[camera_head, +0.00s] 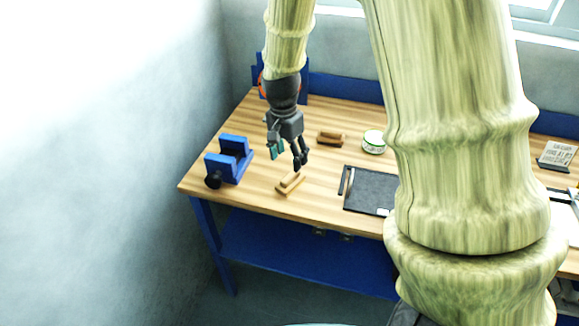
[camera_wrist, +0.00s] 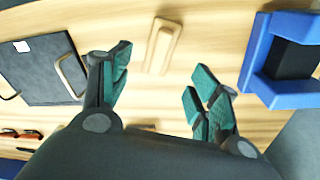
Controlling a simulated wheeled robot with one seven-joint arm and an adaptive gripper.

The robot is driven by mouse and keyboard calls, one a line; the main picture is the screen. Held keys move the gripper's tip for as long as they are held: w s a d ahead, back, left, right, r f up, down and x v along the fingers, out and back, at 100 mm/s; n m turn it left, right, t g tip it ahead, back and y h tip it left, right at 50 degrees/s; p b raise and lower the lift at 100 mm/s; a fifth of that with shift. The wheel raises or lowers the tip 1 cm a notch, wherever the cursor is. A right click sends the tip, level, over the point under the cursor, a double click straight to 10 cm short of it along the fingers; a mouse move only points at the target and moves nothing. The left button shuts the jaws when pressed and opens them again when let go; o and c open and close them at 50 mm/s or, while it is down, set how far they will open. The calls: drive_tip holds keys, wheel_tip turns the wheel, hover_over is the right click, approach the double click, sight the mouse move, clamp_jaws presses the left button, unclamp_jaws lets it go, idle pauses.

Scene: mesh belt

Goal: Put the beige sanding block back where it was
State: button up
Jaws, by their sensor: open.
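The beige sanding block (camera_head: 290,183) lies on the wooden bench top near its front edge, between a blue vise and a dark mat. It also shows in the wrist view (camera_wrist: 161,46), at the top centre, lying flat beyond the fingertips. My gripper (camera_head: 289,156) is above the bench, just behind the block in the head view. In the wrist view my gripper (camera_wrist: 160,75) has its green-padded fingers spread apart, with bare bench between them. It is empty and apart from the block.
The blue vise (camera_head: 229,160) stands left of the block. The dark mat (camera_head: 371,190) lies to the right. A darker brown block (camera_head: 331,138) and a round green-and-white tin (camera_head: 374,142) sit farther back. Bare bench top surrounds the beige block.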

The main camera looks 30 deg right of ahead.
sight(288, 175)
drive_tip(key=shift+a+r+b, duration=0.15)
drive_tip(key=shift+r+b, duration=0.2)
drive_tip(key=shift+r, duration=1.6)
